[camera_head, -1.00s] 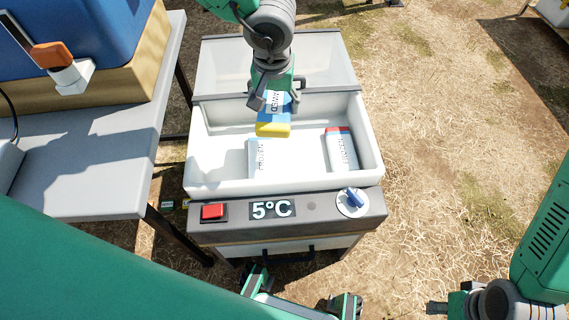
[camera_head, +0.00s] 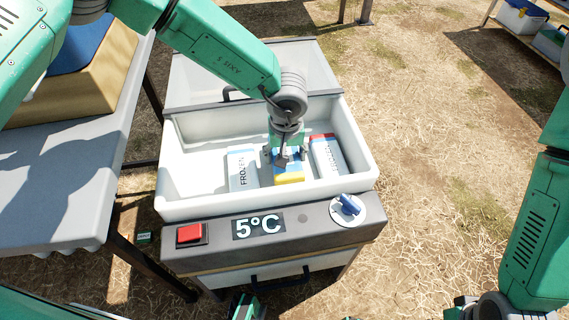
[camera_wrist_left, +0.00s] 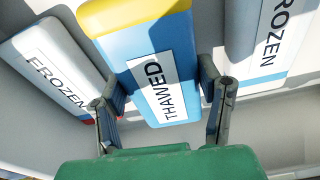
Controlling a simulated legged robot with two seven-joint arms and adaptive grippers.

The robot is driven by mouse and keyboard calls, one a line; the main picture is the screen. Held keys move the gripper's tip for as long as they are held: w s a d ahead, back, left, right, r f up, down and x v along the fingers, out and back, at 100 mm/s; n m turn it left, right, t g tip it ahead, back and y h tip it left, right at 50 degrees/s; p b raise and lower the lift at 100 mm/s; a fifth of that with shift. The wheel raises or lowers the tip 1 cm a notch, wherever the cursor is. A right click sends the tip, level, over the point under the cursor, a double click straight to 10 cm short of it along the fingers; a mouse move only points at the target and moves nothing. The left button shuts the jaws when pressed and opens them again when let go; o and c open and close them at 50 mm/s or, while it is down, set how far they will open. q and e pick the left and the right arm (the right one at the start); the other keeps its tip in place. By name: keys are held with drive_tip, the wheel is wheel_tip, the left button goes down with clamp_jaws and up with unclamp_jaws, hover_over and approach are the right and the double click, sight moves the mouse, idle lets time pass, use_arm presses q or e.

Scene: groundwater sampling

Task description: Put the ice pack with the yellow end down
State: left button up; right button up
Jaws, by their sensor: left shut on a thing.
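The ice pack with the yellow end (camera_head: 289,174) is between two other packs inside the white cooler box (camera_head: 190,183). My left gripper (camera_head: 285,157) points down into the box and is shut on this pack. In the left wrist view the pack (camera_wrist_left: 150,50) is marked THAWED, with its yellow end pointing away from the gripper. The fingers (camera_wrist_left: 163,105) stand on both sides of its blue end. Whether its yellow end touches the box floor is hidden. Only part of my right gripper (camera_head: 463,303) shows at the bottom edge.
A FROZEN pack (camera_head: 242,172) leans on the left inside the box, and a red-ended FROZEN pack (camera_head: 328,156) on the right. The front panel holds a red button (camera_head: 190,235), a 5°C display (camera_head: 258,225) and a blue knob (camera_head: 348,204). A grey table (camera_head: 60,190) stands left.

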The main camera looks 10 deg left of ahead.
use_arm(q)
wheel_tip(320, 180, down, 2)
drive_tip(key=shift+d, duration=0.15)
drive_tip(key=shift+d+f+b, duration=0.15)
drive_tip(key=shift+f+b, duration=0.05)
drive_tip(key=shift+b, duration=0.1)
drive_tip(key=shift+d+r, duration=0.1)
drive_tip(key=shift+r, duration=0.05)
drive_tip(key=o, duration=1.4)
drive_tip(key=shift+a, duration=0.25)
drive_tip(key=shift+o, duration=0.2)
use_arm(e)
drive_tip(key=shift+d+f, duration=0.1)
drive_tip(key=shift+f, duration=0.45)
